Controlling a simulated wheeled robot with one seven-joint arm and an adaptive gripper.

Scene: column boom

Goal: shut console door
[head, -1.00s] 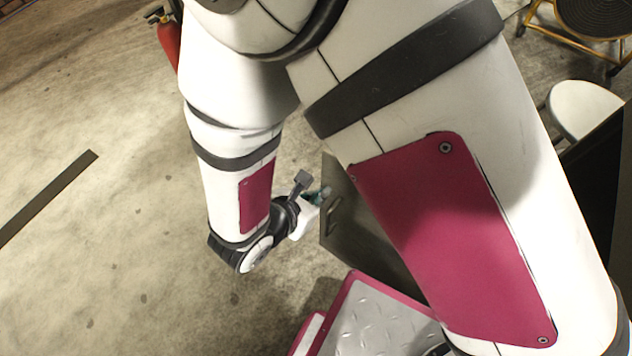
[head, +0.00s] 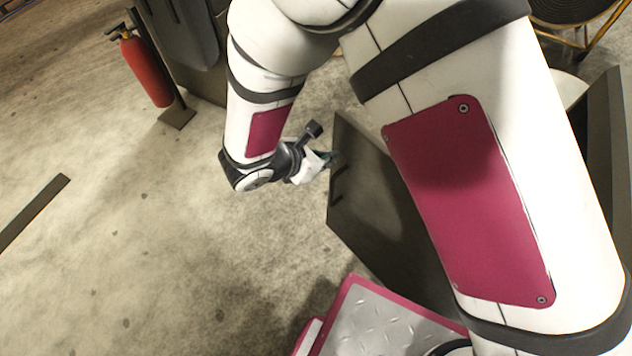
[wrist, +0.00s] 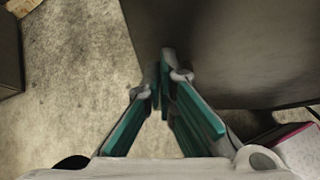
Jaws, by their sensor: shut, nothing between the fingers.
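The console door (head: 375,205) is a dark grey panel standing ajar in the head view, with a small dark handle (head: 336,186) near its left edge. My arm covers its right part and hinge side. My gripper (head: 329,158), with teal fingers, is at the door's left edge, above the handle in the picture. In the wrist view my gripper (wrist: 162,68) is shut and empty, its fingertips over the edge of the dark door panel (wrist: 235,50). I cannot tell whether they touch it.
A dark upright panel (head: 603,150), perhaps the console body, stands at the right. A red fire extinguisher (head: 146,70) and a dark post stand at upper left. A pink-edged metal plate (head: 375,325) is at the bottom. The concrete floor at left is mostly clear.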

